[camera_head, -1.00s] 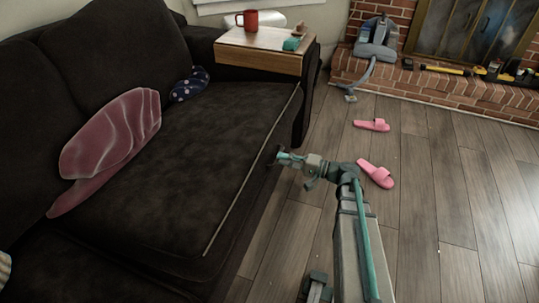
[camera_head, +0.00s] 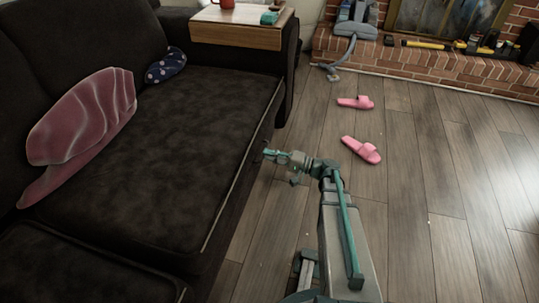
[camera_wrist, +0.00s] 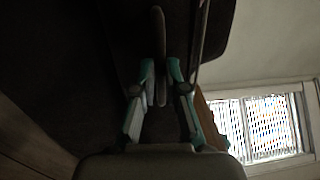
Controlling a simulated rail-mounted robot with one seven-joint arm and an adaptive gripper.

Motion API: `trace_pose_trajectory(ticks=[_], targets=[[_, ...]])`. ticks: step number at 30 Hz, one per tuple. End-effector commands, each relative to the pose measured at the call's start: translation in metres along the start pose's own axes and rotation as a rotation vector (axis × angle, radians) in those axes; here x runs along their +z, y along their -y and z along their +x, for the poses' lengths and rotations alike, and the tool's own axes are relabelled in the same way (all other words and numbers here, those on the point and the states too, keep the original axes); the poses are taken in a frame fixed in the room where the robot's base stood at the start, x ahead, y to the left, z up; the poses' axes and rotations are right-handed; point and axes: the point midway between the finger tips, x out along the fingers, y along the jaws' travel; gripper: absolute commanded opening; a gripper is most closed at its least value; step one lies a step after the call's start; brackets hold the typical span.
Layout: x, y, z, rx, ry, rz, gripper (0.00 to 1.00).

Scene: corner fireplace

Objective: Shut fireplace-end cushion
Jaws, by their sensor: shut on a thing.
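The fireplace-end cushion (camera_head: 165,150) is the dark seat cushion beside the wooden-topped sofa arm, with a pale line along its front edge. Whether its front lies fully down is unclear. My gripper (camera_head: 268,154) is at the middle of that front edge, on the floor side. In the wrist view my gripper (camera_wrist: 160,82) has its teal fingers closed around a thin dark upright piece at the cushion's edge. The cushion's dark surface fills much of that view's upper left, too dark for detail.
A pink cloth (camera_head: 85,120) and a blue spotted pillow (camera_head: 165,65) lie at the cushion's back. Another seat cushion (camera_head: 80,265) is nearer. Pink slippers (camera_head: 361,149) and a vacuum cleaner (camera_head: 355,20) are right of the sofa. Floor between is clear.

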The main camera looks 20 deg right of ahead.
Motion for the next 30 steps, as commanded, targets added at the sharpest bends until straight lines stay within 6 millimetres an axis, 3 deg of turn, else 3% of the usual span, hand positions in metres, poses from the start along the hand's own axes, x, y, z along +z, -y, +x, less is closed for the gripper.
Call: trace_pose_trajectory(ticks=[1,2,3,7,8,30], targets=[[-0.0013,-0.0138,0.0007,0.03,0.001,0.001,0.0],[-0.0013,-0.014,0.0007,0.03,0.001,0.001,0.0],[-0.0013,-0.0143,0.0007,0.031,0.001,0.001,0.14],[-0.0013,-0.0142,0.0007,0.031,0.001,0.001,0.35],[-0.0013,-0.0139,0.0007,0.031,0.001,0.001,0.37],[-0.0001,-0.0085,-0.0075,0.024,0.001,0.0,0.37]])
